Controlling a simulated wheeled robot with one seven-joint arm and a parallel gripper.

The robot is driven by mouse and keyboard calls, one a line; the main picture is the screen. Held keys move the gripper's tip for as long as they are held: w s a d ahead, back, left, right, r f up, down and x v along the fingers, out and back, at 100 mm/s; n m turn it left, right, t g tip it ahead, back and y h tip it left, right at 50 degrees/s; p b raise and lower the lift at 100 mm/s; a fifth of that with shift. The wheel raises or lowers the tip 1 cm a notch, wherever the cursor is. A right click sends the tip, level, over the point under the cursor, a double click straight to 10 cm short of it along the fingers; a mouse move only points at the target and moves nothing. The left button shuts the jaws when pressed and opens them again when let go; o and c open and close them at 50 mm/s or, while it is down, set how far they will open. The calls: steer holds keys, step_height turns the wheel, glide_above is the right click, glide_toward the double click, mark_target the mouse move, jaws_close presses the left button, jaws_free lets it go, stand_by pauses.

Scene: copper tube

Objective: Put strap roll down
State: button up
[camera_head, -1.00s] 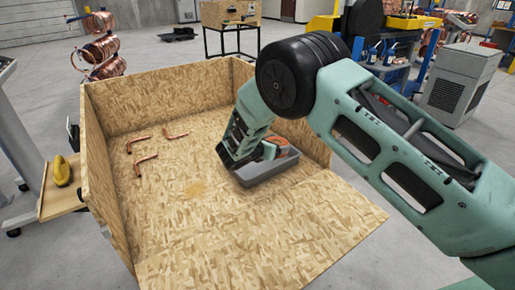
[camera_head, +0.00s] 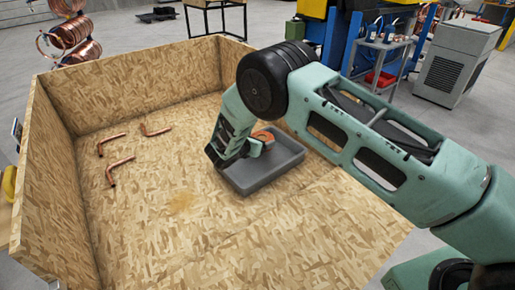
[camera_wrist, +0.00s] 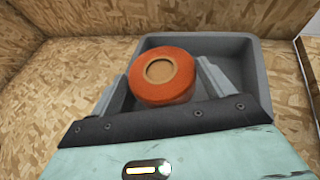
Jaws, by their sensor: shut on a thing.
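The strap roll is an orange ring with a tan core. In the wrist view the strap roll (camera_wrist: 162,78) sits between the two fingers of my gripper (camera_wrist: 160,85), which is shut on it. A grey tray (camera_wrist: 255,75) lies behind and below the roll there. In the head view my gripper (camera_head: 243,149) is over the left part of the grey tray (camera_head: 262,178), with the strap roll (camera_head: 263,136) partly hidden by it. I cannot tell whether the roll touches the tray floor.
The tray stands in a wooden crate (camera_head: 180,225) with raised walls at the left and back. Several bent copper tubes (camera_head: 120,170) lie on the crate floor at the left. The floor in front of the tray is clear.

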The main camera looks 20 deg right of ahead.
steer(key=shift+f+p, duration=0.3)
steer(key=shift+f, duration=1.8)
steer(key=shift+f, duration=0.1)
steer(key=o, duration=0.9)
steer(key=shift+s, duration=0.1)
steer(key=b+v, duration=0.2)
steer(key=v, duration=1)
steer(key=s+d+r+m+g+y, duration=0.1)
steer(key=s+r+m+g+y, duration=0.2)
steer(key=s, duration=1)
steer(key=s+d+r+m+g+y, duration=0.1)
steer(key=s+r+m+g+y, duration=0.2)
steer(key=s+r+m, duration=0.6)
steer(key=s+d+r+m+g+y, duration=0.1)
steer(key=s+r+m+g+y, duration=0.2)
steer(key=s+r+m, duration=0.4)
steer(key=shift+s+d+y, duration=0.15)
steer(key=shift+s+y, duration=0.2)
steer(key=shift+s, duration=2.1)
steer(key=shift+s+d+y, duration=0.1)
steer(key=shift+s+y, duration=0.25)
steer(key=shift+s, duration=2.05)
